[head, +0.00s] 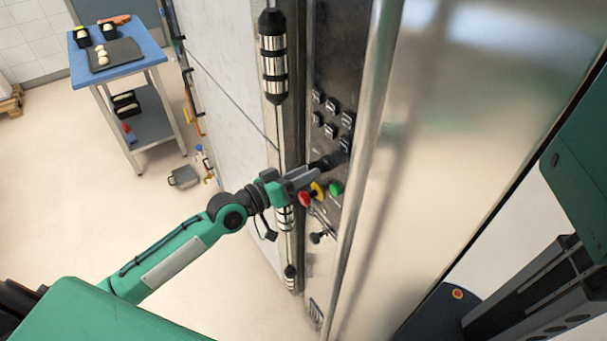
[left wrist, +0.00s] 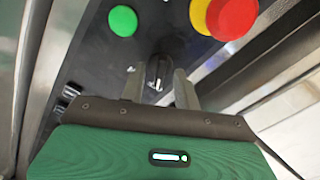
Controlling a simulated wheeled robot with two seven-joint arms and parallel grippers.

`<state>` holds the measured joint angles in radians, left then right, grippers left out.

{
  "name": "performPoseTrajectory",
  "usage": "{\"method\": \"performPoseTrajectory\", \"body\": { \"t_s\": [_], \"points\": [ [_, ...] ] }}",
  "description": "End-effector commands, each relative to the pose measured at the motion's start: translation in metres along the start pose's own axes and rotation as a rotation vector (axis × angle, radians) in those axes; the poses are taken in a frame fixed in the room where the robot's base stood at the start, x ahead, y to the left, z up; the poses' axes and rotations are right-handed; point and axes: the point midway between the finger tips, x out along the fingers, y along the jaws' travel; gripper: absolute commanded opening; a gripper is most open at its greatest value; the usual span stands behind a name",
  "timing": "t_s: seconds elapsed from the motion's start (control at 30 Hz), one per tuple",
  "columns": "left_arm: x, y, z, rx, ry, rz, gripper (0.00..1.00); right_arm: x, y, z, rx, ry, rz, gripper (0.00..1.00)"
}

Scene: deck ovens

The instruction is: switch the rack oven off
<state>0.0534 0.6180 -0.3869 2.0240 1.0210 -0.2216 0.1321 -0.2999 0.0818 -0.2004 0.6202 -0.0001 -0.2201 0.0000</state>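The rack oven's dark control panel (head: 338,60) is a tall narrow strip in the middle of the head view. My left gripper (head: 326,162) reaches it from the left. In the left wrist view the two fingers of the gripper (left wrist: 160,78) stand apart, with a black rotary switch (left wrist: 158,70) between them. Gaps show beside the switch; whether a finger touches it I cannot tell. A green button (head: 336,188) and a red mushroom button on a yellow base (head: 305,198) sit close by. Both also show in the left wrist view, the green one (left wrist: 122,20) and the red one (left wrist: 232,16).
Several small black switches (head: 331,112) are above the gripper on the panel. A long vertical handle (head: 273,60) stands left of the panel, and a broad metal surface (head: 440,150) stands right. A blue-topped table (head: 135,65) is at the far left, with open floor before it.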

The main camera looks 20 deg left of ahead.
Motion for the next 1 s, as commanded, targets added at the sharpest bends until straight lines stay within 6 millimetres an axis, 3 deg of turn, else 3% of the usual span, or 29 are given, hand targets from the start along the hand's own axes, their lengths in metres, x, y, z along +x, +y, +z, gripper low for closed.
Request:
{"method": "performPoseTrajectory", "body": {
  "t_s": [0.37, 1.0],
  "points": [
    [-0.006, -0.001, 0.002, 0.002, -0.003, -0.001, 0.32, 0.003, -0.002, 0.000, 0.001, 0.000, -0.002, 0.36],
    [-0.106, -0.002, 0.005, 0.002, -0.006, -0.002, 0.32, 0.045, -0.004, 0.003, 0.002, 0.001, -0.003, 0.36]
  ]
}}
